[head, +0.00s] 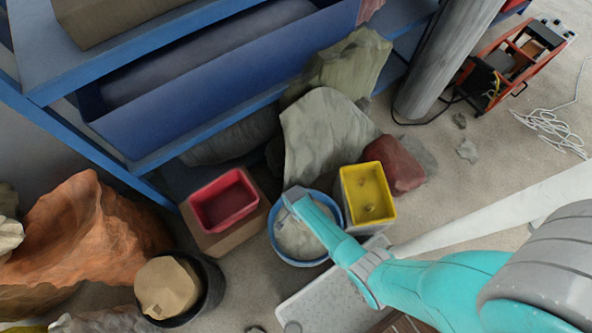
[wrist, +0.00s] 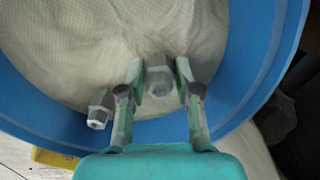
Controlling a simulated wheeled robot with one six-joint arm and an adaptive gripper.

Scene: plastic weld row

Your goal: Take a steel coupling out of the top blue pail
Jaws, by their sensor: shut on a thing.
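The blue pail (head: 273,243) stands on the floor between a red bin and a yellow bin, with pale cloth-like material inside it. In the wrist view its blue rim (wrist: 262,62) curves around my gripper (wrist: 160,80). My gripper (head: 292,196) is over the pail's far left side in the head view. Its fingers are shut on a steel coupling (wrist: 159,86), which sits between the fingertips. A second steel coupling (wrist: 99,113) lies outside the left finger, near the pail's wall. My arm covers part of the pail in the head view.
A red bin (head: 224,203) stands on a brown box to the left, and a yellow bin (head: 367,187) stands close on the right. A black bucket (head: 211,291) is at lower left. Large rocks (head: 326,138) and a blue rack (head: 215,113) lie beyond.

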